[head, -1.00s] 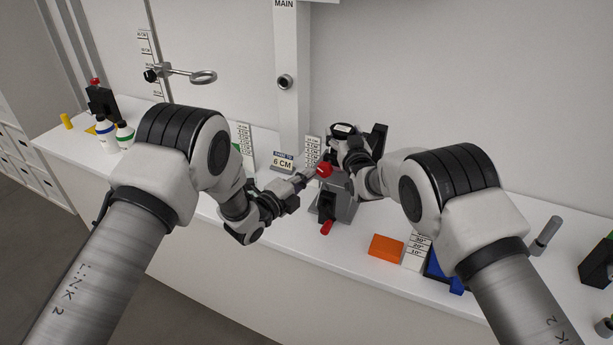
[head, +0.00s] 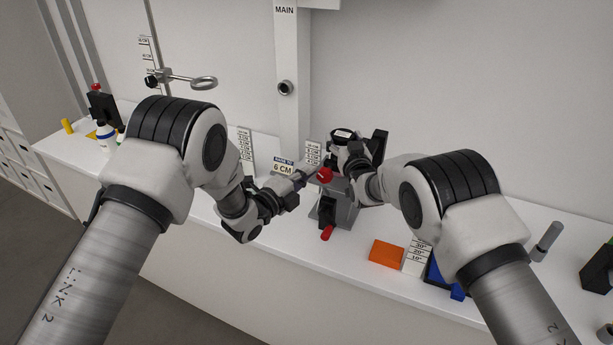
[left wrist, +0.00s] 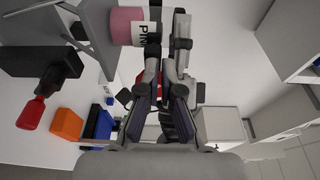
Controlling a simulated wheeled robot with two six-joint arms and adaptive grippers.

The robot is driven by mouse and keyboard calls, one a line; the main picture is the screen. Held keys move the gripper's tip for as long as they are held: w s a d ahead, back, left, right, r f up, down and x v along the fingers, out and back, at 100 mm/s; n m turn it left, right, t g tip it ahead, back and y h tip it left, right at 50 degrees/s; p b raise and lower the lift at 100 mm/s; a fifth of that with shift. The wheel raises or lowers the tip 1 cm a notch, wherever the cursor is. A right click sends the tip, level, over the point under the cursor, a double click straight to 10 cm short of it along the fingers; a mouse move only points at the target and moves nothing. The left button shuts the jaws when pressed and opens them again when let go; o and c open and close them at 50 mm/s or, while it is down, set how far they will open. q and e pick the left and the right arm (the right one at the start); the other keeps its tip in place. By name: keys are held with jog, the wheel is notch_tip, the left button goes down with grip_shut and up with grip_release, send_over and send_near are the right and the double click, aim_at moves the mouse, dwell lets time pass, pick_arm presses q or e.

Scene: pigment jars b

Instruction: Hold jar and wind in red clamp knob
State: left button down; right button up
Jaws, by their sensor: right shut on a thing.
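The grey clamp (head: 343,207) stands on the bench with a red round knob (head: 325,174) near its top and a red handle (head: 327,233) low in front. My left gripper (head: 312,171) has its fingertips just left of the knob. In the left wrist view its two fingers (left wrist: 166,45) stand apart with a narrow gap and nothing clear between the tips. A pink jar with a white label (left wrist: 126,27) shows by the grey clamp there. My right gripper (head: 350,158) is shut at the clamp's far side, on what looks like the jar, mostly hidden by the gripper.
An orange block (head: 386,253), a white marked card (head: 416,257) and a blue item (head: 440,272) lie right of the clamp. A "6 CM" sign (head: 283,166) stands behind my left gripper.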

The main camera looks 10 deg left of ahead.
pick_arm(q)
jog(key=shift+d+r, duration=0.15)
jog(key=shift+r, duration=0.05)
pick_arm(e)
jog(key=shift+s+a+f, duration=0.1)
jog(key=shift+a+f, duration=0.05)
jog(key=shift+f, duration=0.15)
jog(key=shift+f, duration=0.1)
jog(key=o, duration=1.4)
jog(key=shift+c, duration=0.2)
pick_arm(q)
jog(key=v, duration=0.6)
jog(key=shift+s+d, duration=0.25)
jog(key=shift+s, duration=0.05)
pick_arm(e)
jog(key=shift+r, duration=0.25)
pick_arm(q)
jog(key=shift+r, duration=0.15)
